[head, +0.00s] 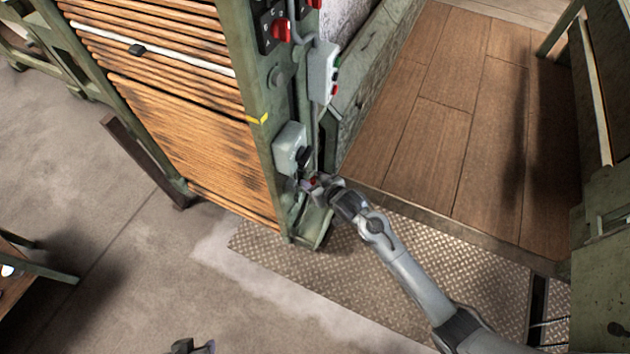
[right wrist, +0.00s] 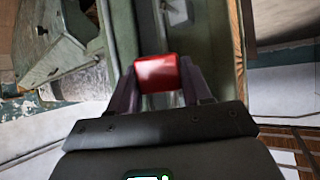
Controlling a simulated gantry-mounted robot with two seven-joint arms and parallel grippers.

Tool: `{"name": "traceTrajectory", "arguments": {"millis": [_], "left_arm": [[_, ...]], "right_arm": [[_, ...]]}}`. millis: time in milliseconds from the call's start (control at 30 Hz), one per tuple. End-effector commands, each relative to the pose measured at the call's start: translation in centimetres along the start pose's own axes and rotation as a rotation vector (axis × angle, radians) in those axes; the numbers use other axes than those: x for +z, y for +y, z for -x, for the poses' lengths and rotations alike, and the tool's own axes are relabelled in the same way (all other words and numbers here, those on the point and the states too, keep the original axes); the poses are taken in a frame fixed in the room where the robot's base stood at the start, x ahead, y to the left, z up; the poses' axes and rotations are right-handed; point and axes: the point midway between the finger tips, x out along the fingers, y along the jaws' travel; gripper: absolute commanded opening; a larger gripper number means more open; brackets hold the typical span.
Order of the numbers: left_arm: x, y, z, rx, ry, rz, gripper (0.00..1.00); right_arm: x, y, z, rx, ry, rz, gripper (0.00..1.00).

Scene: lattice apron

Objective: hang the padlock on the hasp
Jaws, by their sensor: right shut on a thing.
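My right gripper (head: 318,182) is at the green machine post (head: 262,95), low on its face, just below a grey switch box (head: 290,148). It is shut on the red padlock (right wrist: 158,73), which sits between the two fingers in the right wrist view. In the head view only a small red patch of the padlock (head: 312,182) shows. The hasp is not clear in either view, and I cannot tell whether the padlock touches it. A dark part of my left gripper (head: 192,346) shows at the bottom edge; its fingers are not clear.
A second grey box (head: 323,72) with green and red buttons and red switch knobs (head: 281,30) sit higher on the post. A slatted wooden panel (head: 185,130) is to the left. A wooden platform (head: 470,120) and metal tread plate (head: 400,260) lie right and below.

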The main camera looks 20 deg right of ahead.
Motion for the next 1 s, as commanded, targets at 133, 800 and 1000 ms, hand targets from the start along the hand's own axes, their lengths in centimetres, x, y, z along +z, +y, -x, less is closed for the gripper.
{"name": "traceTrajectory", "arguments": {"millis": [133,800,1000], "left_arm": [[0.1,-0.1,-0.1,-0.004,-0.001,-0.005,0.39],[0.1,0.1,-0.3,0.003,0.001,0.004,0.39],[0.1,0.2,-0.4,0.005,0.001,0.007,0.39]], "right_arm": [[-0.3,-0.2,-0.3,-0.001,0.001,0.0,0.14],[-1.1,-1.2,-1.8,0.0,0.001,-0.001,0.14],[-1.4,-1.5,-2.2,0.0,0.001,0.0,0.14]]}}
